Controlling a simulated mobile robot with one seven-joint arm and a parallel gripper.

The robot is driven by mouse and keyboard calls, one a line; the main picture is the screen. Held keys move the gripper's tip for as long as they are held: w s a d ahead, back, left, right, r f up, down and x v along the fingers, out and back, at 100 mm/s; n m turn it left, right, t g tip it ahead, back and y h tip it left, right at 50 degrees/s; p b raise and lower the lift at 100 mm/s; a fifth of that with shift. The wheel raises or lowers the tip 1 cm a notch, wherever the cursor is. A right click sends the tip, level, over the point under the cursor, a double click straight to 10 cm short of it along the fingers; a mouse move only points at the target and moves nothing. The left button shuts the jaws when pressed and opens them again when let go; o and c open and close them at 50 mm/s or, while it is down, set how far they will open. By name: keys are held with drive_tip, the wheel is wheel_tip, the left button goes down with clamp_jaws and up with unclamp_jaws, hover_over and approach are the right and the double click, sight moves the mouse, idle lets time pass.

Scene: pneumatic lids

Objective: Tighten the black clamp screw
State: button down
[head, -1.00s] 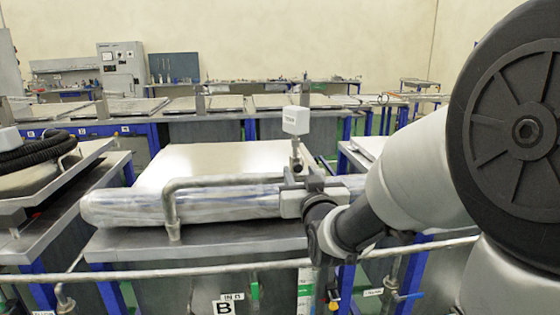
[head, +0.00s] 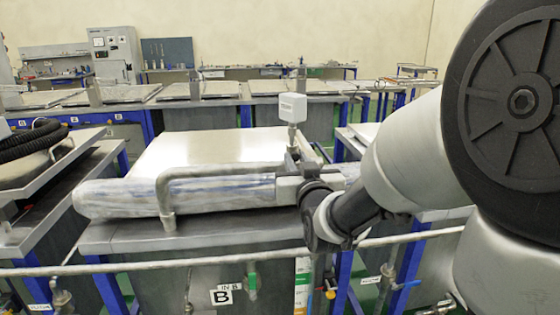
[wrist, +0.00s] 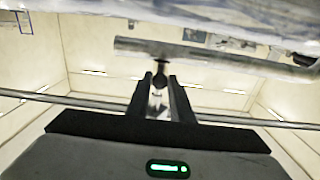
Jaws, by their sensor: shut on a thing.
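The black clamp screw (wrist: 160,80) shows in the wrist view as a small dark round knob on a short stem below a grey bar (wrist: 215,58). My gripper (wrist: 159,84) has its two dark fingers on either side of the knob and is shut on it. In the head view my gripper (head: 292,187) is at the right part of the wrapped roll along the bench's front edge, below a white box (head: 292,107) on a short post. The screw itself is hidden there behind my gripper and wrist.
A bent metal handle (head: 205,171) stands just left of my gripper. A long pipe rail (head: 130,268) crosses in front of the bench, with a green valve (head: 252,281) below. A pale flat lid (head: 210,150) lies behind the roll. Black hose (head: 30,135) lies at the left.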

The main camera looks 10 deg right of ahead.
drive_tip(key=shift+m, duration=0.3)
drive_tip(key=m+b, duration=0.1)
drive_tip(key=m, duration=0.5)
drive_tip(key=shift+a+m+b, duration=0.1)
drive_tip(key=shift+m+b, duration=0.2)
drive_tip(key=m+b, duration=0.2)
drive_tip(key=m, duration=0.4)
drive_tip(key=m+b, duration=0.3)
drive_tip(key=m, duration=0.3)
drive_tip(key=shift+m+b, duration=0.3)
drive_tip(key=shift+b, duration=0.1)
drive_tip(key=shift+r+m+b, duration=0.15)
drive_tip(key=shift+m+b, duration=1.2)
drive_tip(key=shift+m, duration=0.75)
drive_tip(key=c, duration=1.6)
unclamp_jaws()
